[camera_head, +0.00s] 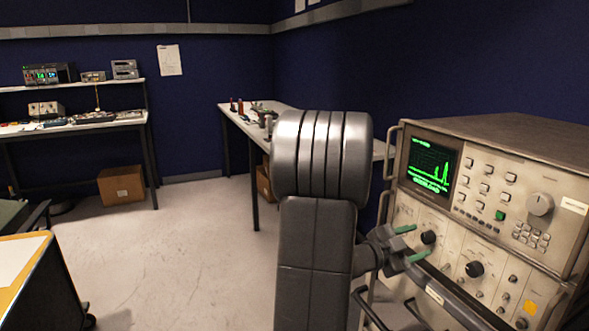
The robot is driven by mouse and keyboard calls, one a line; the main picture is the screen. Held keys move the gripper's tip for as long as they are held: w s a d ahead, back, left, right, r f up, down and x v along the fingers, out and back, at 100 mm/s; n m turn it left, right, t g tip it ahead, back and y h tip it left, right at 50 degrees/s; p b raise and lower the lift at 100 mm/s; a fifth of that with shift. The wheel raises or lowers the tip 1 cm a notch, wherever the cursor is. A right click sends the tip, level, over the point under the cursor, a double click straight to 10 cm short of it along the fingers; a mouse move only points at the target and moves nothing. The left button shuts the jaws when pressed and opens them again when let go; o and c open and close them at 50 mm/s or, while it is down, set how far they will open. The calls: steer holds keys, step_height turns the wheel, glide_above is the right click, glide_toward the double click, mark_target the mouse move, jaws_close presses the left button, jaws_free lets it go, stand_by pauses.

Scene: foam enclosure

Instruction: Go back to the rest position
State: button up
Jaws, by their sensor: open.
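My gripper (411,243) shows at the right of centre, low in the view, with two green-tipped fingers spread apart and nothing between them. It is in front of the left part of an instrument rack's panel. Whether it touches the panel cannot be told. My own dark arm, with a large ribbed metal joint at its top, rises upright in the middle of the view and hides part of what is behind it.
The beige instrument rack (480,128) with a green-trace screen (430,166) fills the right side, close to my arm. A workbench (238,119) stands behind the arm. Shelves with instruments (85,82) and a cardboard box (121,185) are at the back left. Open floor (190,240) lies left of my arm.

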steer(key=shift+x, duration=1.1)
steer(key=shift+a, duration=0.15)
steer(key=v, duration=1.4)
steer(key=x, duration=1.4)
steer(key=shift+d+r, duration=0.1)
steer(key=shift+d, duration=0.15)
steer(key=n+p, duration=0.1)
steer(key=p, duration=0.1)
steer(key=shift+a+r+n+p, duration=0.2)
steer(key=shift+n+p, duration=0.1)
steer(key=shift+n, duration=0.1)
steer(key=n+p, duration=0.6)
steer(key=p, duration=0.1)
steer(key=b+v, duration=0.1)
steer(key=v, duration=1.2)
steer(key=shift+f, duration=0.35)
steer(key=shift+s+b, duration=0.15)
steer(key=shift+b, duration=0.25)
